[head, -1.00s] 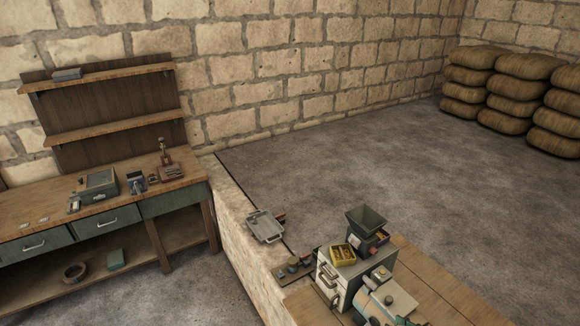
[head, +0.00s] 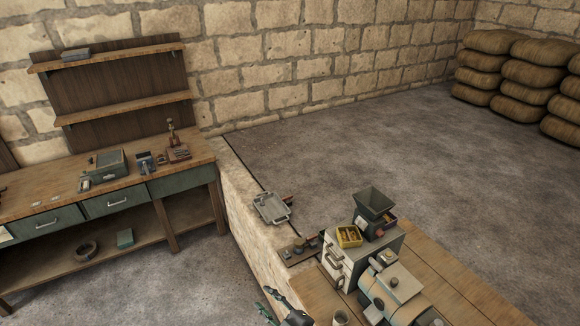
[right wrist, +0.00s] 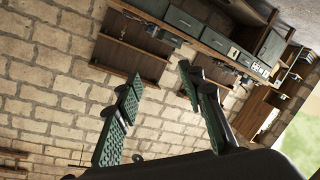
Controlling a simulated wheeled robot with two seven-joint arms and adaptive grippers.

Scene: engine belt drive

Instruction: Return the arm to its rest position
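My right gripper (head: 262,298) shows at the bottom edge of the head view, just left of the wooden table with the machines. Its green-padded fingers point up and to the left. In the right wrist view the two fingers of the right gripper (right wrist: 158,76) stand wide apart with nothing between them. It is open and empty, in free air. Behind it that view shows the stone wall and the workbench, tilted. The rest of the right arm is cut off below the head view. My left gripper and left arm are not in view.
A wooden table (head: 448,285) at the lower right carries a pale box (head: 349,265), a dark hopper (head: 374,205) and a teal machine (head: 390,290). A low stone wall (head: 240,206) bears a grey tray (head: 271,207). A workbench (head: 40,199) stands left. Floor between is clear.

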